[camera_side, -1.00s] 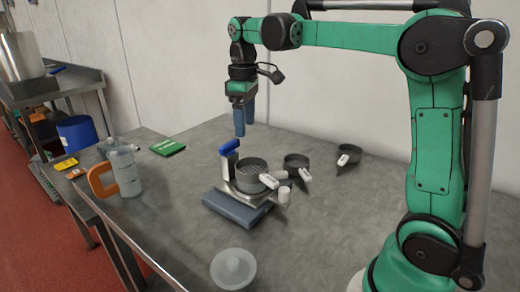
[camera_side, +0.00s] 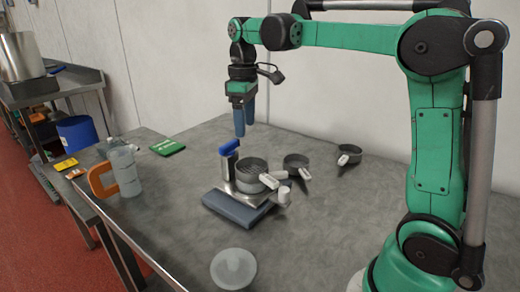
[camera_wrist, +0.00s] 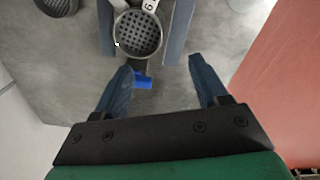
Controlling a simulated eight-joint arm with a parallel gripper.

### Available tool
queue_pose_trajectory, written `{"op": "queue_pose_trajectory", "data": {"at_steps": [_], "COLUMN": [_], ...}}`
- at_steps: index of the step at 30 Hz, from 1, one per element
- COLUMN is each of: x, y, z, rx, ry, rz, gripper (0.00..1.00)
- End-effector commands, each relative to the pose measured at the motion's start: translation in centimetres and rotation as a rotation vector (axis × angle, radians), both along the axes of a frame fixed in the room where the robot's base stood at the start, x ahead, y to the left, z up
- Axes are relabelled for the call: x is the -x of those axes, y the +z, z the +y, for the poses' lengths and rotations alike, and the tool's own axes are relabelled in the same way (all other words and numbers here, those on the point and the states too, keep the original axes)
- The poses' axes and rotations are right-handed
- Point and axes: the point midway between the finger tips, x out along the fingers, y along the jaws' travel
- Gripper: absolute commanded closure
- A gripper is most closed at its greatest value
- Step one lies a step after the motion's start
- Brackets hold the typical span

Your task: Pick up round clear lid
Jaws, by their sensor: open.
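The round clear lid (camera_side: 233,268) lies flat on the grey table near its front edge in the side view, translucent with a small raised middle. It is not seen in the wrist view. My gripper (camera_side: 244,128) is open and empty, pointing down above the blue-handled end of the metal stand, far behind the lid. In the wrist view the two blue fingers (camera_wrist: 161,88) are spread apart, with the blue handle (camera_wrist: 143,81) showing below and between them.
A metal stand with a round perforated cup (camera_side: 250,176) and a blue-grey base (camera_side: 236,208) stands mid-table. Two dark cups with white handles (camera_side: 297,162) (camera_side: 349,154) sit to the right. An orange-handled jug (camera_side: 125,170) stands left. The table around the lid is clear.

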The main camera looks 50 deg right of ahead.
Motion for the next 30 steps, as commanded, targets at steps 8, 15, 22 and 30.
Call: {"op": "queue_pose_trajectory", "data": {"at_steps": [8,15,22,30], "x": [0.0,0.0,0.5,6.3], "y": [0.0,0.0,-3.7,-11.2], "z": [0.0,0.0,4.8,13.8], "rx": [0.0,0.0,-0.001,-0.002], "ry": [0.0,0.0,-0.065,-0.247], "rz": [0.0,0.0,0.0,0.0], "gripper": [0.34,0.36,0.36,0.36]}}
